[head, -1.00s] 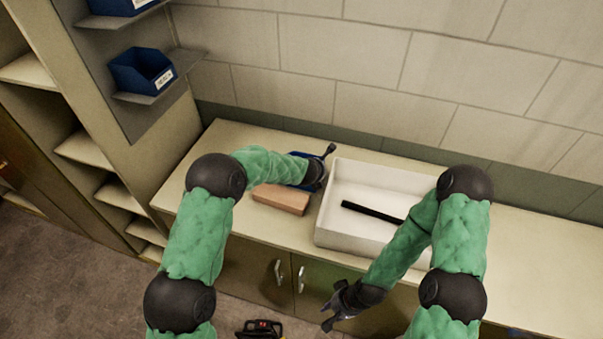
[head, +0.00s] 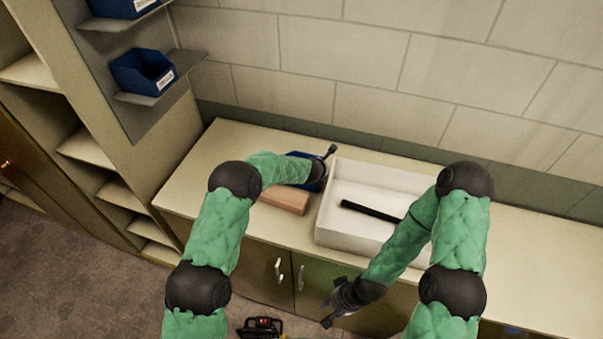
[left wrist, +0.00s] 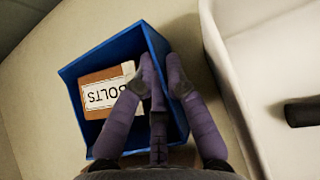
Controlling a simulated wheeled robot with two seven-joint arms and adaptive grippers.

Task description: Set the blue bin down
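The blue bin (left wrist: 112,48) shows in the left wrist view with a brown box carrying a white "BOLTS" label (left wrist: 107,92) inside it. In the head view the bin (head: 301,155) is mostly hidden behind my left gripper (head: 328,160), over the back of the counter. Whether its base touches the counter cannot be told. My right gripper (head: 330,303) is open and empty, low in front of the cabinet doors.
A white open tray (head: 330,232) holding a black bar (head: 371,210) stands just right of the bin. A reddish-brown block (head: 287,199) lies in front of the bin. The counter (head: 222,150) is clear at left. Another blue bin (head: 140,72) sits on a wall shelf.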

